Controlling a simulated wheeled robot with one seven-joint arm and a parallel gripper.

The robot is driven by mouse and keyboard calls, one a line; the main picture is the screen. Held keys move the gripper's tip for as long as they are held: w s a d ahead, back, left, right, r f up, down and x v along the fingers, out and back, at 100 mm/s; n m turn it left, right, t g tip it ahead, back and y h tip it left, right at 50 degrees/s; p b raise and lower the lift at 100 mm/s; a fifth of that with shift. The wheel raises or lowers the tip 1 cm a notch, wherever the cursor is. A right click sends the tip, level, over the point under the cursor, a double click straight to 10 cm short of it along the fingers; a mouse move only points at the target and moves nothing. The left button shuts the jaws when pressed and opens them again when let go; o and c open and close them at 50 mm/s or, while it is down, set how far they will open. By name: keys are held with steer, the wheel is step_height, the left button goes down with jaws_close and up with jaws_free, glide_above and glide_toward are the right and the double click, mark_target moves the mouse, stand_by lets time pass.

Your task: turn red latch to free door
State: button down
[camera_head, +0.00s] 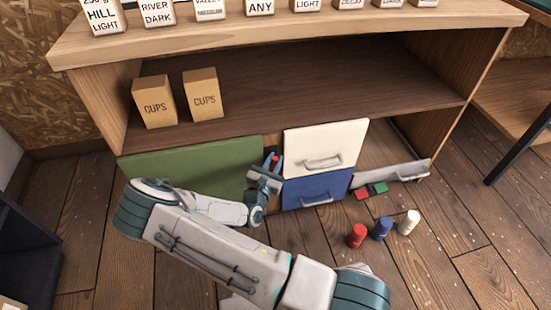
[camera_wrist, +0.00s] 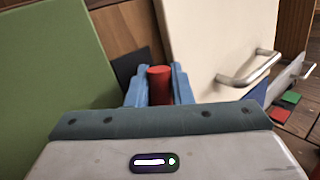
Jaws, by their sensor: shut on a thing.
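The red latch (camera_wrist: 160,85) is a short red upright piece in the wrist view, between the two blue fingers of my gripper (camera_wrist: 159,88). My gripper is shut on it. In the head view only a bit of the red latch (camera_head: 274,160) shows, and my gripper (camera_head: 272,163) is at the gap between the green door and the white drawer. The green door (camera_head: 205,165) is a flat panel at the cabinet's lower left; it also shows in the wrist view (camera_wrist: 45,70). My arm hides its lower part.
A white drawer (camera_head: 325,143) and a blue drawer (camera_head: 316,189) with handles are right of my gripper. A low grey drawer front (camera_head: 395,174) is farther right. Red (camera_head: 356,236), blue (camera_head: 381,229) and white (camera_head: 409,222) cylinders stand on the floor. Boxes labelled CUPS (camera_head: 154,101) sit on the shelf.

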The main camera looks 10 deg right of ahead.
steer(key=shift+a+n+t+p, duration=0.2)
steer(key=shift+n+t+p, duration=0.35)
steer(key=shift+n, duration=0.45)
steer(key=c, duration=1.6)
jaws_free()
steer(key=p+v, duration=0.1)
steer(key=v, duration=0.6)
steer(key=p+v, duration=0.2)
steer(key=v, duration=0.4)
steer(key=shift+s+a+f, duration=0.25)
steer(key=shift+f, duration=0.05)
steer(key=shift+r, duration=0.1)
